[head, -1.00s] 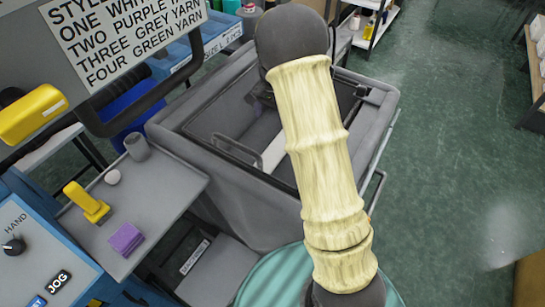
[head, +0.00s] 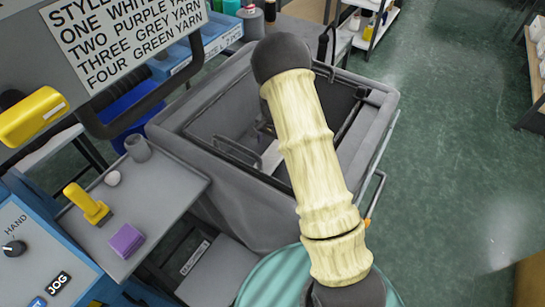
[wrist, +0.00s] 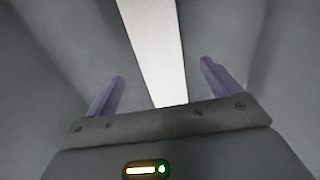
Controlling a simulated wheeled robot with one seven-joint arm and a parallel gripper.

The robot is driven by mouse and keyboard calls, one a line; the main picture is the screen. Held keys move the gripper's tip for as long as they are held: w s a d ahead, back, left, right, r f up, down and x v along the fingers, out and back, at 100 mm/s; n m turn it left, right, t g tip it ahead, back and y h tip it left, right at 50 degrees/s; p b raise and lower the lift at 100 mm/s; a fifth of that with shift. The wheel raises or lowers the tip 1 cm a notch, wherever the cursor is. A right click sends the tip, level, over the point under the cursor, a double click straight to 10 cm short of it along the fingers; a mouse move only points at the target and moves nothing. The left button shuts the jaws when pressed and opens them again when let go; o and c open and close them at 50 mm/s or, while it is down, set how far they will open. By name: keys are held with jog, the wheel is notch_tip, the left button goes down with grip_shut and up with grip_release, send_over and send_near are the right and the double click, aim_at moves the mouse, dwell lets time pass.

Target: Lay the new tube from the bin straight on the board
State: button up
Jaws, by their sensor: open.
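The new tube shows in the wrist view as a long, ribbed white strip (wrist: 148,35) running from the top edge down between my fingers. My gripper (wrist: 162,70) is open, with one purple finger on each side of the tube and a gap on both sides. I cannot tell how far the tube is from the fingers in depth. In the head view, a pale piece of the tube (head: 271,156) shows inside the grey bin (head: 175,125). My arm reaches over the bin and hides part of its inside. I cannot make out the board in these views.
A sign panel (head: 130,35) stands at upper left. Green floor on the right is open.

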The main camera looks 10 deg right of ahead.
aim_at(273, 155)
notch_tip(273, 155, down, 5)
jog(key=shift+s+a+f, duration=0.1)
jog(key=shift+s, duration=0.05)
dwell(0.4)
dwell(0.4)
jog(key=c, duration=1.1)
